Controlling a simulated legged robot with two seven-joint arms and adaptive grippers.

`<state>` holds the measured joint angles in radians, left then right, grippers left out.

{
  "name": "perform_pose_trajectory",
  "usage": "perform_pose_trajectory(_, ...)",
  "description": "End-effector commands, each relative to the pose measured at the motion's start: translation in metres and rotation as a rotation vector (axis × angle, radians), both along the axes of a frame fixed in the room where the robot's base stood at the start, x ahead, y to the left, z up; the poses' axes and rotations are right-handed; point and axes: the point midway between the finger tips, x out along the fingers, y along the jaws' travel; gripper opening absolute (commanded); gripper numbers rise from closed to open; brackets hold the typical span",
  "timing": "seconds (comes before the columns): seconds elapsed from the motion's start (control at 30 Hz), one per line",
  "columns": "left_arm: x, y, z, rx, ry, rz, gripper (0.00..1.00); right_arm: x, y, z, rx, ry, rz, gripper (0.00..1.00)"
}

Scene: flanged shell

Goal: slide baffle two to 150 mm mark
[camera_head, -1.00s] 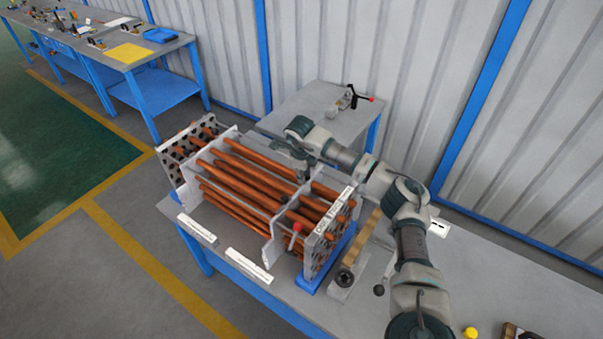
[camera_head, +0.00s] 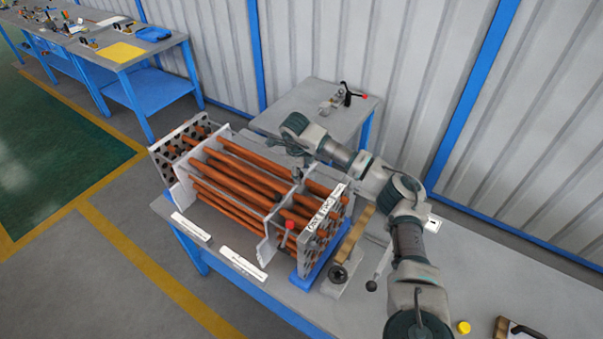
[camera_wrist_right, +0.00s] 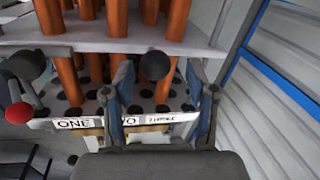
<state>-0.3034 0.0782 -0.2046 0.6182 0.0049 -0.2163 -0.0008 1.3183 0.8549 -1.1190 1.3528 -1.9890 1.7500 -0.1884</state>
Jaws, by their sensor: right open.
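A bundle of copper tubes (camera_head: 235,178) runs through pale upright baffle plates. One baffle (camera_head: 184,190) stands near the left end and another (camera_head: 268,243) stands nearer the right end plate; I cannot tell which is baffle two. My right gripper (camera_head: 299,172) is at the far top side of the bundle, close to the right-hand baffle. In the wrist view the right gripper (camera_wrist_right: 160,70) is open, with a dark round knob (camera_wrist_right: 155,65) between its fingertips, apparently not clamped. Labels reading ONE, TWO, THREE (camera_wrist_right: 125,121) lie on the end plate edge. My left gripper is out of view.
A red knob (camera_head: 290,225) stands out at the bundle's near side. White label strips (camera_head: 243,262) lie along the bench front. A wooden bar (camera_head: 354,235) and a metal block (camera_head: 338,275) sit right of the bundle.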

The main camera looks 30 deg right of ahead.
Motion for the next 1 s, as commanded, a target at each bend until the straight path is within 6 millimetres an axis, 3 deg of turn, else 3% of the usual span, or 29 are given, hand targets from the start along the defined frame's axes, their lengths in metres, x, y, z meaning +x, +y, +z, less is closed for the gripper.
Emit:
perform_pose_trajectory(0.3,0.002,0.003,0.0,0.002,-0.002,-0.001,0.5,-0.006,0.01,0.069,0.0,-0.006,0.002,0.57)
perform_pose_trajectory(0.5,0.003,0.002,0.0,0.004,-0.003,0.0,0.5,-0.01,0.012,0.098,0.003,-0.001,0.002,0.57)
perform_pose_trajectory(1.0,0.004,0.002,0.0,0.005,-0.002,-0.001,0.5,-0.012,0.014,0.106,0.002,0.001,0.001,0.57)
